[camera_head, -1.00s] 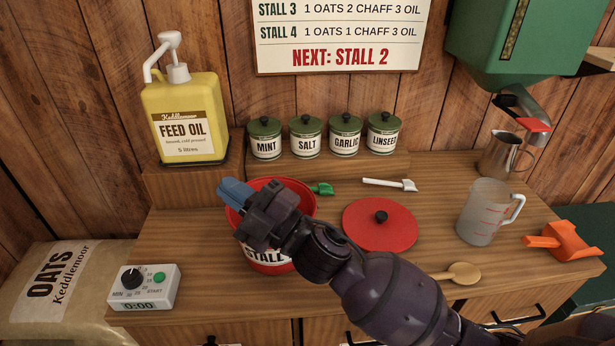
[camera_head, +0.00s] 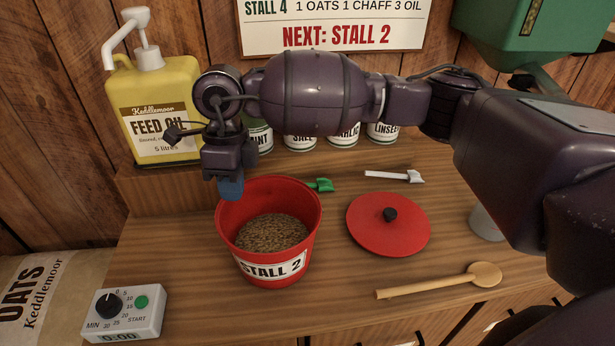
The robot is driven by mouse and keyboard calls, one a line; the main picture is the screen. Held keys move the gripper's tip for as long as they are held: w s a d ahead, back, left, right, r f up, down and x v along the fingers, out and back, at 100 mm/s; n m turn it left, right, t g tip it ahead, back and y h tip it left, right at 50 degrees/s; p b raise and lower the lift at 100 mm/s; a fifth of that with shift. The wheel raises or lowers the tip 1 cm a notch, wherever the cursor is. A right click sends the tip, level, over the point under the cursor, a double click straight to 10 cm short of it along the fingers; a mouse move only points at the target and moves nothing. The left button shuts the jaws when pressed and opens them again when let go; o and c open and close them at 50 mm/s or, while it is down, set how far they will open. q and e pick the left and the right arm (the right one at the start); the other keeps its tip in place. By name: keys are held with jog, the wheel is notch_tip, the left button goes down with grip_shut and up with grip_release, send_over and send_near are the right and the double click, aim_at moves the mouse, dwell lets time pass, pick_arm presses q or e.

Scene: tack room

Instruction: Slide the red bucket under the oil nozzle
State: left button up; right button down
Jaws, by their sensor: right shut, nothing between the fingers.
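The red bucket (camera_head: 224,230), labelled STALL 2 and partly filled with brown grain, stands upright on the wooden bench. The yellow feed oil jug (camera_head: 190,82) stands on a raised wooden step behind and left of it. The jug's white pump nozzle (camera_head: 110,52) points left and forward; the bucket is to its right and front, not beneath it. My right gripper (camera_head: 230,188) points down with blue fingertips shut and empty. It is at the bucket's back-left rim; I cannot tell whether it touches. My right arm hides parts of the jug and canisters. My left gripper is not in view.
A timer (camera_head: 125,312) sits at the front left. Bench left of the bucket is clear.

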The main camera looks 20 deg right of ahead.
aim_at(314, 196)
jog(key=w+d+f+h+b, duration=0.2)
jog(key=w+d+f+h, duration=0.1)
jog(key=w+d, duration=0.1)
jog(key=shift+t, duration=0.3)
jog(key=s+d, duration=0.2)
jog(key=d, duration=0.1)
jog(key=s+d+p, duration=0.1)
jog(key=s+d, duration=0.1)
jog(key=d, duration=0.2)
jog(key=s+d, duration=0.2)
jog(key=d, duration=0.1)
jog(key=shift+s+d+r, duration=0.1)
jog(key=shift+d, duration=0.25)
jog(key=shift+f, duration=0.45)
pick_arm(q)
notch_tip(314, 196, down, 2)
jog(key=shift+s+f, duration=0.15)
